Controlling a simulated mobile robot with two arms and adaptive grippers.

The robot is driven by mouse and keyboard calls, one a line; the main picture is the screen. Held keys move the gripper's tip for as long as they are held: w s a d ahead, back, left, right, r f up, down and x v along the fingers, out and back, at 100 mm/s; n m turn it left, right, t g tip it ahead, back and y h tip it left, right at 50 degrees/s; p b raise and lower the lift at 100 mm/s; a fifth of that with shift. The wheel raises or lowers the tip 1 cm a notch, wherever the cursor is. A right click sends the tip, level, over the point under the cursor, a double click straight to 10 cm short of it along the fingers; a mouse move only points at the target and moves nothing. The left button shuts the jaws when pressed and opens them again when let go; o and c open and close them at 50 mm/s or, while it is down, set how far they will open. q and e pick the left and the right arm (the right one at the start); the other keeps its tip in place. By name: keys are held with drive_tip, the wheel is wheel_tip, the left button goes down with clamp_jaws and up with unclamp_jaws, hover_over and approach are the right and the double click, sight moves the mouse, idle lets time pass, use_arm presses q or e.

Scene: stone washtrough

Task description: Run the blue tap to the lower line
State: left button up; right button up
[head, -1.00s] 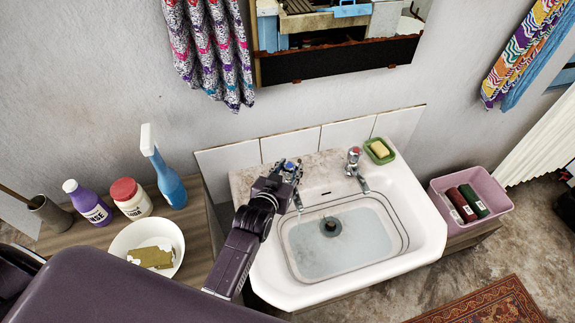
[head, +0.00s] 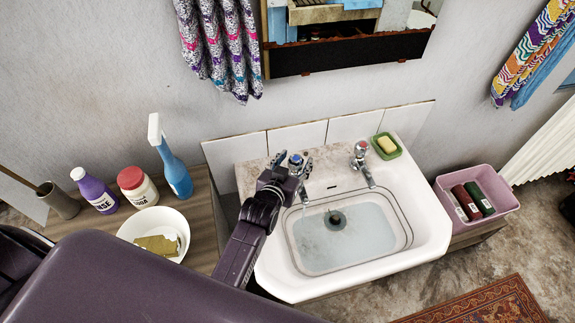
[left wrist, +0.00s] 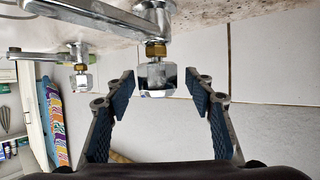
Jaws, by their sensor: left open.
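The blue tap (head: 296,159) stands at the back left of the white washbasin (head: 432,222). My left gripper (head: 293,164) is open, its fingers on either side of the tap's handle. In the left wrist view the faceted tap handle (left wrist: 157,78) with its brass collar sits between the spread fingertips (left wrist: 160,83), with a gap on both sides. Clear water (head: 365,245) lies in the basin over the dark drain (head: 335,220). Dark lines (head: 408,232) run round the inner wall; the water's exact level against them is hard to tell. My right gripper is not in view.
A red-topped tap (head: 361,150) stands right of the blue one. A green soap dish (head: 387,147) sits on the back right corner. Bottles and a white bowl (head: 180,222) stand at left. A pink crate (head: 505,198) is at right.

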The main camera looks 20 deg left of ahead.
use_arm(q)
drive_tip(key=v, duration=1.1)
drive_tip(key=shift+s+a+r, duration=0.2)
drive_tip(key=shift+s+r, duration=0.05)
idle(6.7)
